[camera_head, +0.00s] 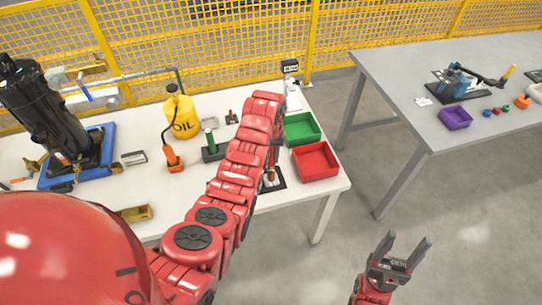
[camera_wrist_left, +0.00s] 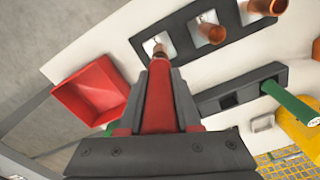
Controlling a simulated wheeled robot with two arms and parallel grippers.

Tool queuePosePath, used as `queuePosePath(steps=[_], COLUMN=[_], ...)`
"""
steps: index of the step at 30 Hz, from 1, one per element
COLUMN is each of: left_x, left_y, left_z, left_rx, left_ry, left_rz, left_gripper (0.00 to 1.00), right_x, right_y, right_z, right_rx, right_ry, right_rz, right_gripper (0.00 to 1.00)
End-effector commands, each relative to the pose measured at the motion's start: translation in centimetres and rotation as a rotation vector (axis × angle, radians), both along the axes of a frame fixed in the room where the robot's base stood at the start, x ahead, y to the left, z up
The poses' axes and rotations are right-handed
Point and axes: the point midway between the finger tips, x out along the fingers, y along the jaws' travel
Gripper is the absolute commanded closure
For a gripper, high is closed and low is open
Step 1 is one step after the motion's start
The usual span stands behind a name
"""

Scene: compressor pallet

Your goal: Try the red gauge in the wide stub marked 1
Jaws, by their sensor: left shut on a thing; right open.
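The red gauge (camera_wrist_left: 158,100) is held between the dark fingers of my left gripper (camera_wrist_left: 159,75), which is shut on it. Its far end is at or just over a small copper stub (camera_wrist_left: 158,48) at the end of a dark board (camera_wrist_left: 184,40). I cannot tell whether it is in the stub or only in line with it. Two more copper stubs (camera_wrist_left: 212,33) stand along the board, each by a white square. No number is readable. In the head view my left arm mostly hides the board (camera_head: 277,183). My right gripper (camera_head: 403,253) is open and empty over the floor.
A red bin (camera_head: 316,160) and a green bin (camera_head: 301,129) stand beside the board. A dark rack (camera_wrist_left: 244,91) holds a green gauge (camera_wrist_left: 287,101) and has empty slots. A yellow oil can (camera_head: 181,117) and a black compressor (camera_head: 45,110) are further left. A grey table (camera_head: 400,75) stands right.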

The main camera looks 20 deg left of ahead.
Motion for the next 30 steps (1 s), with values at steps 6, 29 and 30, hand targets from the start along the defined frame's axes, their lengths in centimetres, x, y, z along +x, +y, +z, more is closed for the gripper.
queuePosePath(steps=[6,29,30], left_x=[0.0,0.1,0.1], left_y=[0.0,0.0,0.0], left_z=[0.0,-0.9,-0.9], left_rx=[0.0,0.0,0.0], left_ry=[0.0,-0.002,-0.002], left_rz=[0.0,0.0,0.0], left_gripper=[1.0,1.0,1.0], right_x=[0.0,0.0,0.0], right_y=[0.0,0.0,0.0], right_z=[-0.3,-0.8,-0.8], right_rx=[0.0,0.0,0.0], right_ry=[0.0,0.0,0.0], right_rz=[0.0,0.0,0.0], right_gripper=[0.38,0.38,0.38])
